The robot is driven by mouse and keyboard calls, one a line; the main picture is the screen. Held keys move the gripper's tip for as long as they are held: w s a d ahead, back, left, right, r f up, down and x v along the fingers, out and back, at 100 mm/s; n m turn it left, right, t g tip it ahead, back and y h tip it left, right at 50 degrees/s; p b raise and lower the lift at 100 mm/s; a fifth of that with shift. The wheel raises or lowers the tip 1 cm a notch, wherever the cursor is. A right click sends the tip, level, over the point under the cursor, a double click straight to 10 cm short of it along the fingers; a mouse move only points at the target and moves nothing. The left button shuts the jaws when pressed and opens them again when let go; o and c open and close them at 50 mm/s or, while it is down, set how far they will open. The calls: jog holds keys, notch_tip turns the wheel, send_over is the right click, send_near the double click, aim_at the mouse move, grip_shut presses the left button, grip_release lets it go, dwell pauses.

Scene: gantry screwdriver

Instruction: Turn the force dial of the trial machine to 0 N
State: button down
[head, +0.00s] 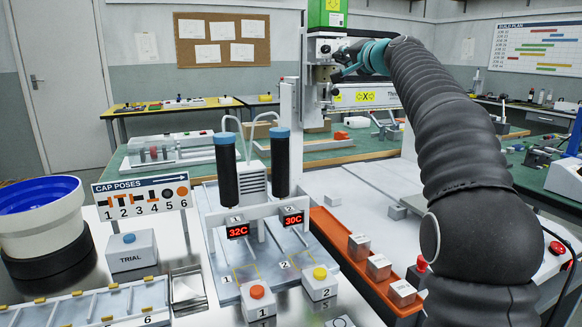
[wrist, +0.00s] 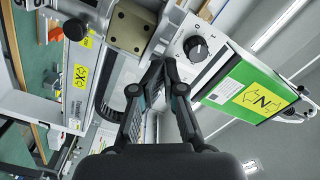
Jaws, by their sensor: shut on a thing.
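A round black dial (wrist: 197,47) with a light mark sits on a white panel of the green-and-white Z unit in the wrist view. What lies between the fingertips is hidden. A white box marked TRIAL (head: 131,254) with a blue button stands on the bench.
A metal block (wrist: 130,28) with holes is close to the fingertips on the left. Another black knob (wrist: 75,28) sits farther left. The gantry beam (head: 365,96) runs beside my gripper.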

jog(key=shift+d, duration=0.1)
jog(key=shift+s+f+b, duration=0.15)
jog(key=shift+f+b, duration=0.05)
jog(key=shift+b, duration=0.2)
jog(key=shift+s, duration=0.1)
jog(key=b+v, duration=0.3)
jog(key=v, duration=0.2)
jog(key=shift+s+b, duration=0.35)
jog(key=shift+s, duration=0.05)
jog(key=shift+r, duration=0.1)
